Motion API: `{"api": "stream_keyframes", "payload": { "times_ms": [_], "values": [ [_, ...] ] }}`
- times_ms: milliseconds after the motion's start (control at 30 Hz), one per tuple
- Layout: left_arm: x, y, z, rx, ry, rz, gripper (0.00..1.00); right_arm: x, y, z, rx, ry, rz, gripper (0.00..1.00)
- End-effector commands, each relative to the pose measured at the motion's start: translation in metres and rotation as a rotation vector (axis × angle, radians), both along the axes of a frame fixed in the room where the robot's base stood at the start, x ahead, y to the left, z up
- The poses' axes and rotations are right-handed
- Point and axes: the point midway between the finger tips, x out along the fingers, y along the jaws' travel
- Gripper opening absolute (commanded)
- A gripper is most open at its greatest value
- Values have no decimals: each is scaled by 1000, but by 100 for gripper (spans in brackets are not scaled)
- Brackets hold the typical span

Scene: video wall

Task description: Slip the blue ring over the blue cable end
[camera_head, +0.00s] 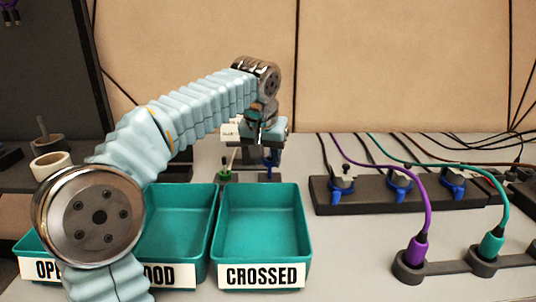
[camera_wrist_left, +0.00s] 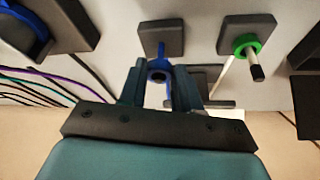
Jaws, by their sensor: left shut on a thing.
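My left gripper (camera_head: 267,148) points down above a small dark block (camera_head: 270,177) behind the trays. In the left wrist view its fingers (camera_wrist_left: 159,84) are shut on a blue ring (camera_wrist_left: 158,64). A blue cable end (camera_wrist_left: 161,48) rises from a dark block (camera_wrist_left: 174,30), in line with the ring. A dark round tip shows by the ring; I cannot tell whether the ring is around the cable end. In the head view the blue part (camera_head: 269,161) shows only as a small strip under the gripper. My right gripper is not in view.
A pale cable end with a green ring (camera_wrist_left: 241,40) stands close beside on its own block. Teal trays, including the CROSSED one (camera_head: 305,215), lie in front. Purple (camera_head: 429,205) and teal (camera_head: 498,215) cables and a dark socket strip (camera_head: 375,203) are on the right.

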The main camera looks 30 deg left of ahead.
Motion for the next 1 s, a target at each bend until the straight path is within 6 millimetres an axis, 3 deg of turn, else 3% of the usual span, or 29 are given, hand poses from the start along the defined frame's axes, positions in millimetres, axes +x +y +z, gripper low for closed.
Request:
{"api": "stream_keyframes", "payload": {
  "times_ms": [333,367,533,900,1000],
  "values": [
    [0,0,0,0,-1,0,5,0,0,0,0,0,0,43],
    [0,0,-1,0,-1,0,37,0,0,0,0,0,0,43],
    [0,0,0,0,-1,0,62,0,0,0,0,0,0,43],
    [0,0,0,0,-1,0,62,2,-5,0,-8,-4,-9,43],
    [-5,-2,17,-1,-5,-1,62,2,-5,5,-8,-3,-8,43]
  ]
}}
